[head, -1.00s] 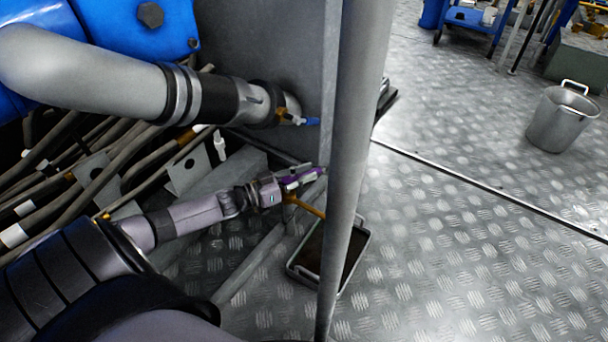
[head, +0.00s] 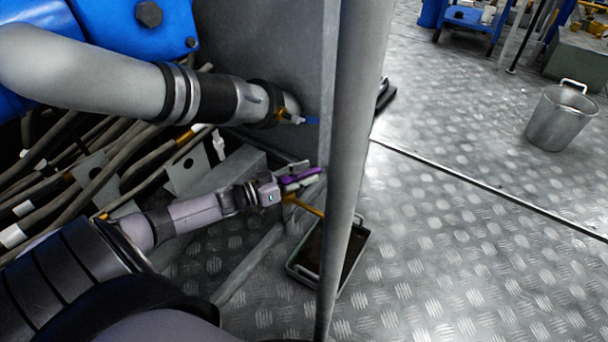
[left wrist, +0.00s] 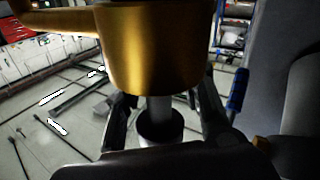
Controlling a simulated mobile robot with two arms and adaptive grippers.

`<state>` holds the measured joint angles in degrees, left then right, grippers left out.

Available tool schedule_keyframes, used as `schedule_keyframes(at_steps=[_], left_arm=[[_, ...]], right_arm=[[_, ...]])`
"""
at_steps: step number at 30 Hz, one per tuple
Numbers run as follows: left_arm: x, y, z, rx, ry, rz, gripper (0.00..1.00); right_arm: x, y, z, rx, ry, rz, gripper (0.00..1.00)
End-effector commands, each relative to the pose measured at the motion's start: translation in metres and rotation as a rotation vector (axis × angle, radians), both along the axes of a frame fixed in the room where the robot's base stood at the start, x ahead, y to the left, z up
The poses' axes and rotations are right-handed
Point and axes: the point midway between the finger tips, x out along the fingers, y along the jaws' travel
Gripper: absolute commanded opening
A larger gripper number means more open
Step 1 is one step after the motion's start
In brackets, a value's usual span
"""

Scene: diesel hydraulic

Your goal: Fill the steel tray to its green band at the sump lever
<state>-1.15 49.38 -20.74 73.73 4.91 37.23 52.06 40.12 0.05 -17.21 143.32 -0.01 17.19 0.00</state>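The steel tray (head: 348,283) lies on the floor, partly hidden by the grey post. Its inside looks dark brown; I cannot make out the green band or a level. A yellow spout (head: 304,206) slants down towards the tray. My left gripper (head: 312,177) is by the panel's lower edge above the spout, with a purple part at its fingers. In the left wrist view, its two dark fingers (left wrist: 165,118) stand apart either side of a grey stem (left wrist: 158,107) below a large brass part (left wrist: 150,50). I cannot tell whether they touch it. My right gripper is out of view.
A blue-handled tap (head: 311,121) sits on the thick pipe's end above. Several hoses (head: 70,180) run at the left. The grey post (head: 352,130) stands before the tray. A steel pot (head: 561,119) stands at the right on open tread-plate floor.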

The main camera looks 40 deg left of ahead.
Motion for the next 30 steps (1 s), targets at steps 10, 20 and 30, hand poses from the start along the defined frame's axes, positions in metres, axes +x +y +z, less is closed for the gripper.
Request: schedule_keyframes(at_steps=[10, 20, 30], left_arm=[[-0.028, 0.014, -0.001, 0.001, 0.005, 0.0, 0.35], [-0.084, 0.042, -0.001, 0.002, 0.004, -0.001, 0.35], [-0.107, 0.054, 0.0, 0.001, -0.001, -0.001, 0.35]], right_arm=[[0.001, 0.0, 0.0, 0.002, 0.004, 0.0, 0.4], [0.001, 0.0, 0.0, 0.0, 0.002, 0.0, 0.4], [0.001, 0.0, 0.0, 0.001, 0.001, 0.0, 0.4]])
